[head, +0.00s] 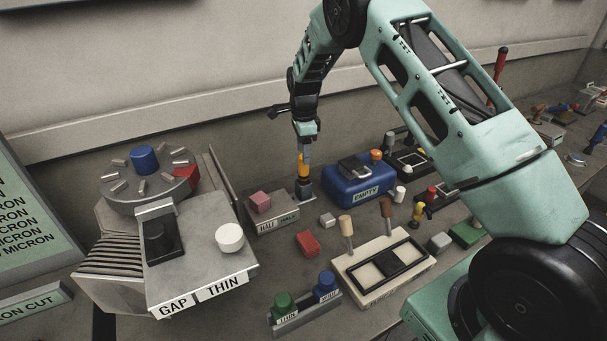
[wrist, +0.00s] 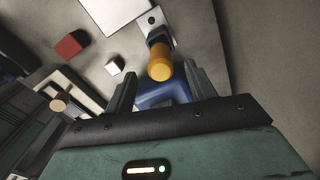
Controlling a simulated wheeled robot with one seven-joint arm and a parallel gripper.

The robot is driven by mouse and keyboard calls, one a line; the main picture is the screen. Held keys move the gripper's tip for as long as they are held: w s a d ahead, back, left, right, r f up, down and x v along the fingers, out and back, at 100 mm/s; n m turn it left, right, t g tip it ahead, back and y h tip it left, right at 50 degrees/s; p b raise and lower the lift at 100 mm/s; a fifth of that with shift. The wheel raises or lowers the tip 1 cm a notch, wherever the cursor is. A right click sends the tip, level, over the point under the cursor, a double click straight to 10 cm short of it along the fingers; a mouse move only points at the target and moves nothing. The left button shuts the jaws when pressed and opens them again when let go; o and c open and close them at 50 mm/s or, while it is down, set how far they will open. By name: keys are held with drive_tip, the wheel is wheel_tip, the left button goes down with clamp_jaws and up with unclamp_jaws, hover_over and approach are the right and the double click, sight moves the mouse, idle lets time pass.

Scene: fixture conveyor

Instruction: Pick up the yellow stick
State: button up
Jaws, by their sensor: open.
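The yellow stick (head: 302,166) is an orange-yellow upright handle on a dark base, beside the HALF block in the head view. In the wrist view its round top (wrist: 160,66) shows between the finger lines, a little beyond the tips. My gripper (head: 305,143) points down right over the stick in the head view. In the wrist view my gripper (wrist: 160,84) is open, with a finger on each side of the stick and space between. I cannot tell whether the fingertips reach down past its top.
A blue EMPTY box (head: 357,186) stands just right of the stick. A HALF block (head: 272,222) with a pink cube (head: 260,202) stands left. A red block (head: 307,243), a small grey cube (head: 327,220) and a cream tray (head: 352,277) are in front. The wall is close behind.

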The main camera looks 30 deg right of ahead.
sight(304, 177)
drive_tip(key=shift+f+p, duration=1.55)
drive_tip(key=shift+f, duration=1.15)
drive_tip(key=shift+c, duration=0.3)
drive_tip(key=c, duration=1)
